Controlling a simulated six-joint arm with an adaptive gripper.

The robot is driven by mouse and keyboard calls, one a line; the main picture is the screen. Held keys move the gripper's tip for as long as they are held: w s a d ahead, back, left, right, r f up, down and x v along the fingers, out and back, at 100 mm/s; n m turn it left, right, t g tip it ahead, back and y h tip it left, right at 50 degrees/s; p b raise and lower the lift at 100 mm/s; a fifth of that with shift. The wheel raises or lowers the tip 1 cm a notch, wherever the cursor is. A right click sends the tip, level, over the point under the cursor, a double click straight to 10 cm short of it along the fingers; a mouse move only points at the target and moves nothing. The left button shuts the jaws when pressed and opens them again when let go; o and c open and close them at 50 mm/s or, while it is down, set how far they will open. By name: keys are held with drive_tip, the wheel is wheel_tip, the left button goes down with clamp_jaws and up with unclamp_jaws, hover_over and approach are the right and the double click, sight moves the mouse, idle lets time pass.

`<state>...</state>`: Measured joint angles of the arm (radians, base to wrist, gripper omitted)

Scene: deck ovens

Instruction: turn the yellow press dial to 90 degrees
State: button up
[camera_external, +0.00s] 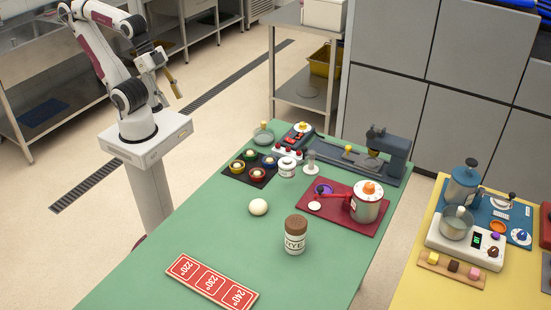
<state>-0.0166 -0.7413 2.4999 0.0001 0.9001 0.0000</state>
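My gripper (174,86) hangs in the air at the upper left, beyond the green table's left edge and well apart from everything on it. It is too small to tell whether its fingers are open or shut. A small yellow knob (300,126) sits on a dark panel at the table's far end. Another small yellow part (348,148) shows on the long grey base of a dark press-like machine (388,148). I cannot tell for certain which of the two is the yellow press dial, and no angle marks are readable.
The green table (190,235) holds a dark tray with several small bowls, a white ball (258,207), a RYE jar (295,235), a red mat with a pot (367,203), and a red temperature board (212,283). A yellow table stands right. The near left table area is clear.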

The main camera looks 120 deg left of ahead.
drive_tip(key=f, duration=0.1)
drive_tip(key=n+g+y, duration=0.3)
drive_tip(key=n+g, duration=0.2)
drive_tip(key=n, duration=0.6)
approach(302, 123)
drive_tip(key=s+d+f, duration=0.3)
drive_tip(key=shift+s+f, duration=0.15)
drive_tip(key=shift+f, duration=0.1)
drive_tip(key=w+a+r+n, duration=0.1)
drive_tip(key=w+a+r+n+t+y, duration=0.1)
drive_tip(key=shift+w+r, duration=0.25)
drive_tip(key=shift+w, duration=0.15)
drive_tip(key=shift+x, duration=3.9)
